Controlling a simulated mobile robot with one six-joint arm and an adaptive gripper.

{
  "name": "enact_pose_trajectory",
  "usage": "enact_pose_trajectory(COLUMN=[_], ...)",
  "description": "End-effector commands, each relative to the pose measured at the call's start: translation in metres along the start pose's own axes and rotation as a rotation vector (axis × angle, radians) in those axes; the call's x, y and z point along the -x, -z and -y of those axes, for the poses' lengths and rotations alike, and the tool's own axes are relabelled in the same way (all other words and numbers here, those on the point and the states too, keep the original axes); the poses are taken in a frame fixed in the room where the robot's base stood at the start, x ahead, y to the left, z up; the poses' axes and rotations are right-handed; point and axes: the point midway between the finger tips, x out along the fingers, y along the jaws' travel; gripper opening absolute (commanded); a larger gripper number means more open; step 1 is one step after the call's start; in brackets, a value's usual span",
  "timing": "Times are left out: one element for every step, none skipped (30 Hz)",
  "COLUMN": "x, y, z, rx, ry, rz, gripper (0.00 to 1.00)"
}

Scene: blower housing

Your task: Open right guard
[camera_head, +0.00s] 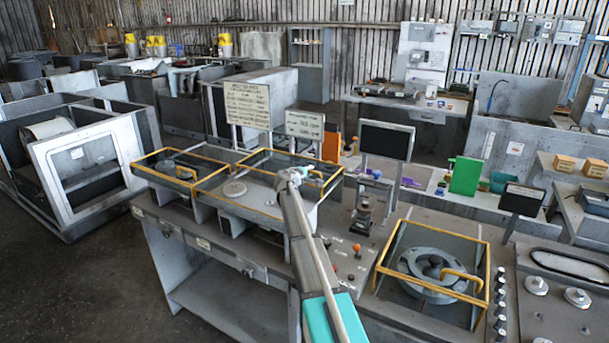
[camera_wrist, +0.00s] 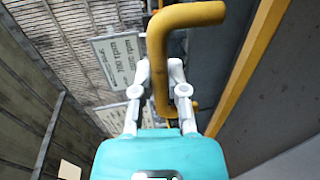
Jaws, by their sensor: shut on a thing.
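Two yellow-framed guards lie side by side on the grey bench in the head view, a left one (camera_head: 160,154) and a right one (camera_head: 262,150). The right one lies flat or nearly so; I cannot tell whether it is slightly raised. My gripper (camera_head: 293,174) is at its near right part, with my arm covering part of the frame. In the wrist view, the yellow bent handle (camera_wrist: 158,60) passes between the two pale fingers of my gripper (camera_wrist: 160,92), which are shut on it. The guard's yellow frame bar (camera_wrist: 248,65) runs diagonally at right.
Another yellow-framed guard (camera_head: 437,229) with its own handle covers a round grey housing (camera_head: 432,262) at right. Sign boards (camera_head: 247,104) and a dark screen (camera_head: 386,140) stand behind the guards. Small knobs (camera_head: 355,248) sit on the bench right of my arm.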

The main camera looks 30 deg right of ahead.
Motion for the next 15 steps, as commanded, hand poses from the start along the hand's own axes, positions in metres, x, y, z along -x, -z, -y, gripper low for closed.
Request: enact_pose_trajectory(x=[-0.0002,0.0000,0.0002,0.0003,0.0003,0.0005,0.0006,0.0006,0.0007,0.0008,0.0009,0.0010,0.0011,0.0012,0.0014], y=[-0.0008,-0.0008,-0.0008,-0.0008,-0.0007,-0.0007,-0.0007,-0.0007,-0.0006,-0.0005,-0.0003,0.0000,0.0003,0.0005,0.0007], z=[0.0003,0.0003,0.0004,0.0004,0.0004,0.0005,0.0005,0.0005,0.0006,0.0006,0.0006,0.0006,0.0005,0.0005,0.0005], rx=[-0.001,-0.001,-0.001,-0.001,-0.001,-0.001,-0.001,-0.001,-0.001,-0.001,-0.001,-0.001,-0.001,0.000,0.000], ry=[0.001,0.001,0.001,0.001,0.001,0.001,0.001,0.001,0.001,0.001,0.001,0.001,0.001,0.001,0.001], rz=[0.001,0.000,0.000,0.000,0.000,0.000,0.000,0.000,0.000,0.000,0.000,-0.001,-0.001,-0.001,-0.002], gripper=[0.00,0.00,0.00,0.00,0.00,0.00,0.00,0.22,0.29,0.35,0.40,0.48,0.53,0.54,0.54])
